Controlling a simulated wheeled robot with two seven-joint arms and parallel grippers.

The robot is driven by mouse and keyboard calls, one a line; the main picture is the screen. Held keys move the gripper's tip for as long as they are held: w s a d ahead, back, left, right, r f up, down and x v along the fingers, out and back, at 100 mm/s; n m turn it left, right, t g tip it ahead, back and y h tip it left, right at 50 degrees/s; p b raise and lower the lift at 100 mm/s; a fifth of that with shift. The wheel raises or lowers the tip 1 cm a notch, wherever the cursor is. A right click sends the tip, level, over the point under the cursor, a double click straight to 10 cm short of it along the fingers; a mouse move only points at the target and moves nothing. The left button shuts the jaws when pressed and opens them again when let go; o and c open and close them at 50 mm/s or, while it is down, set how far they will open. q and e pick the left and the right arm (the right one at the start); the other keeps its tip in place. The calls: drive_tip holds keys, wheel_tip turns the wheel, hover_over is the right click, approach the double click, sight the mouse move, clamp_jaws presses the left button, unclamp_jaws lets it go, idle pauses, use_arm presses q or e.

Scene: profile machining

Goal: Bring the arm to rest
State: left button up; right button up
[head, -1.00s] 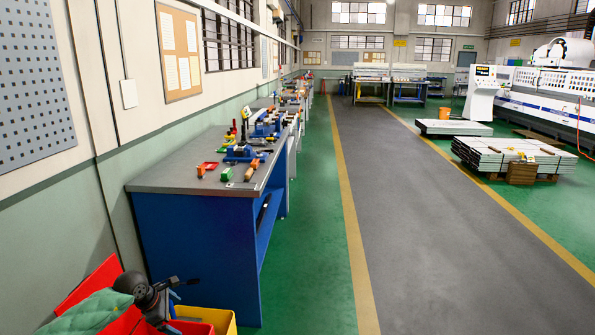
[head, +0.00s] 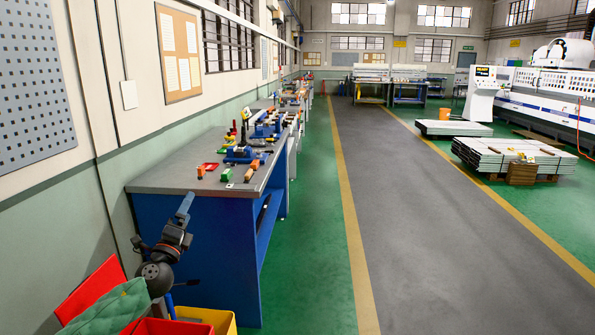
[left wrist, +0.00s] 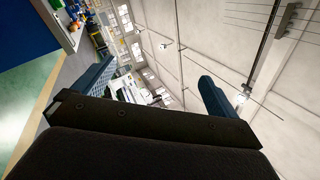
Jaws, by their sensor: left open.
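My left arm comes in at the lower left of the head view. Its gripper (head: 185,208) points upward in front of the blue end of the workbench, above the bins. In the left wrist view the gripper (left wrist: 155,88) has its two blue fingers wide apart with nothing between them. The wrist view looks past the fingers at the ceiling and the far windows. My right gripper is in neither view.
The workbench (head: 160,184) with a grey top and blue sides carries tools and small parts. Red and yellow bins (head: 222,320) and a green cushion-like item (head: 108,305) lie below my arm. A grey lane with yellow lines is open at the right.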

use_arm(q)
drive_tip(key=s+d+f+n+g+y, duration=0.1)
drive_tip(key=s+f+n+g+y, duration=0.3)
drive_tip(key=s+f+n+g, duration=0.45)
drive_tip(key=s+d+f+n+g+y, duration=0.1)
drive_tip(key=s+f+n+g+y, duration=0.35)
drive_tip(key=f+n, duration=0.65)
drive_tip(key=s+d+f+n+g+h, duration=0.1)
drive_tip(key=s+d+f, duration=0.3)
drive_tip(key=s+f, duration=0.4)
drive_tip(key=s+d+f+n+g+h, duration=0.1)
drive_tip(key=s+d+f+g+h, duration=0.2)
drive_tip(key=s+f, duration=0.5)
drive_tip(key=s+d+f+n+g+h, duration=0.1)
drive_tip(key=s+d+f, duration=0.6)
drive_tip(key=s, duration=1.6)
drive_tip(key=f+g+h, duration=0.1)
drive_tip(key=g, duration=0.1)
drive_tip(key=shift+s+d+g+b, duration=0.2)
drive_tip(key=shift+d+g+b, duration=0.1)
drive_tip(key=shift+b, duration=0.1)
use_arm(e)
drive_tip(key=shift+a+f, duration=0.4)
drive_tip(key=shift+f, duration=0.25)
use_arm(q)
drive_tip(key=shift+n, duration=0.25)
